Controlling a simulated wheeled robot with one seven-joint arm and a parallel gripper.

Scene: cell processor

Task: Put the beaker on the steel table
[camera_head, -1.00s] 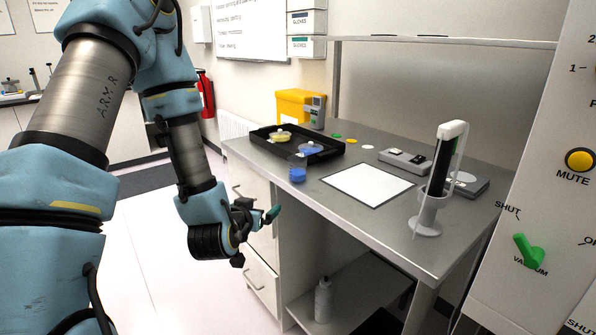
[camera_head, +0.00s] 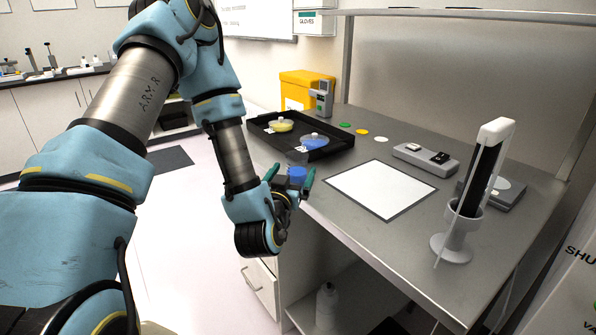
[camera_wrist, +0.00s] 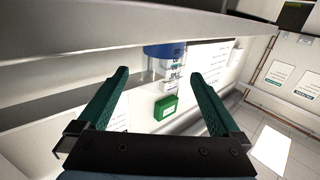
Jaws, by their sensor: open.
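The beaker (camera_head: 297,173) is small and clear with blue liquid. It stands at the left front edge of the steel table (camera_head: 325,207), beside the black tray. My gripper (camera_head: 290,178) is open and empty, at the table's front edge; its green fingers appear either side of the beaker in the head view. In the wrist view, the open fingers (camera_wrist: 163,95) point toward the blue liquid of the beaker (camera_wrist: 163,51), which shows upside down beyond the fingertips. A gap seems to remain between fingers and beaker.
The black tray (camera_head: 262,144) holds a yellow dish (camera_head: 281,126) and a blue dish (camera_head: 314,140). A white sheet (camera_head: 372,187), a stand with a black column (camera_head: 470,195) and a grey device (camera_head: 425,158) occupy the table. A shelf (camera_head: 450,14) hangs above.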

